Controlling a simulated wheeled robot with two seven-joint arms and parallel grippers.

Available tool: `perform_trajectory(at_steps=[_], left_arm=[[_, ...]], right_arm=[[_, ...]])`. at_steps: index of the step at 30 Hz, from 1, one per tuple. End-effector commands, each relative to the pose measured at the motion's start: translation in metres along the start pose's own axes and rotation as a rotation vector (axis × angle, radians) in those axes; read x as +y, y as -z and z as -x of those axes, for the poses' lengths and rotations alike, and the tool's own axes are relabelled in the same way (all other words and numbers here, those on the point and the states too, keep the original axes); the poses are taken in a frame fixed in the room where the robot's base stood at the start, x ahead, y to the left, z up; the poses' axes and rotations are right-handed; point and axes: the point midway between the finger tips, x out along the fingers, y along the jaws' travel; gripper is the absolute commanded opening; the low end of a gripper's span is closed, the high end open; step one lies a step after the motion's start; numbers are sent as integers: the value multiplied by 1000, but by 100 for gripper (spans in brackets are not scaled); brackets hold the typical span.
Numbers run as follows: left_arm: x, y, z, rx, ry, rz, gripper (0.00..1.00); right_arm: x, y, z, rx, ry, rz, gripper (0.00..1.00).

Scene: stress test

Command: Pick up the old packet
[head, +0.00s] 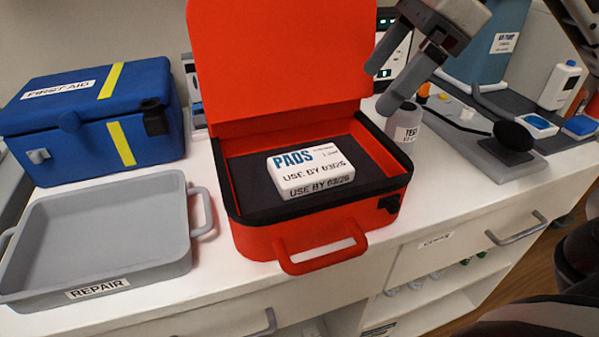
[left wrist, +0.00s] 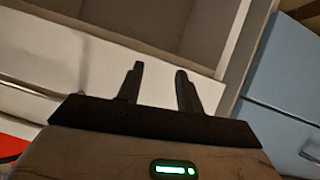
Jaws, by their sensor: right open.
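The packet (head: 311,172) is a white box with blue "PADS" lettering and a "USE BY" date whose last digits I cannot read surely. It lies flat on the dark lining inside the open red case (head: 300,245). My right gripper (head: 380,90) is open and empty, above and to the right of the packet, near the case's raised lid (head: 280,60). My left gripper (left wrist: 157,88) shows only in the left wrist view, its two fingers apart with nothing between them, in front of a pale cabinet.
A grey "REPAIR" tray (head: 105,235) stands empty left of the case. A blue first-aid box (head: 90,120) is behind it. A bottle marked "TEST" (head: 402,125) stands just right of the case. A grey device with a black bulb (head: 511,136) is further right.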

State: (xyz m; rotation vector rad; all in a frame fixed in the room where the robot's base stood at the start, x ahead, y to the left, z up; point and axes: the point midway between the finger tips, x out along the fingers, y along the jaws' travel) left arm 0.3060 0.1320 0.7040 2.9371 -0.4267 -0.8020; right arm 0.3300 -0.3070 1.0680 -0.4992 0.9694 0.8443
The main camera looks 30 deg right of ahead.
Motion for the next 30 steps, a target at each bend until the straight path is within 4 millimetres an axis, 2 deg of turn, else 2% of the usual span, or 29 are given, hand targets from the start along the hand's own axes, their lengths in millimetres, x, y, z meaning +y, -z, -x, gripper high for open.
perform_trajectory(at_steps=[1, 9, 12, 19, 27, 30], left_arm=[[0, -3, -1, 1, -1, -1, 36], [0, -5, -3, 10, -1, -6, 36], [0, -5, -3, 13, -1, -6, 36], [0, -4, -3, 16, -1, -7, 36], [0, -6, -4, 18, -2, -9, 36], [0, -6, -4, 17, -2, -9, 36]], right_arm=[[1, 1, -13, 3, -6, 1, 89], [2, 0, -70, -1, -10, 2, 89], [2, -1, -83, -2, -9, -1, 89], [2, -2, -100, -4, -10, 0, 89], [2, -2, -139, -3, -11, -1, 89], [2, -2, -146, -4, -9, -1, 89]])
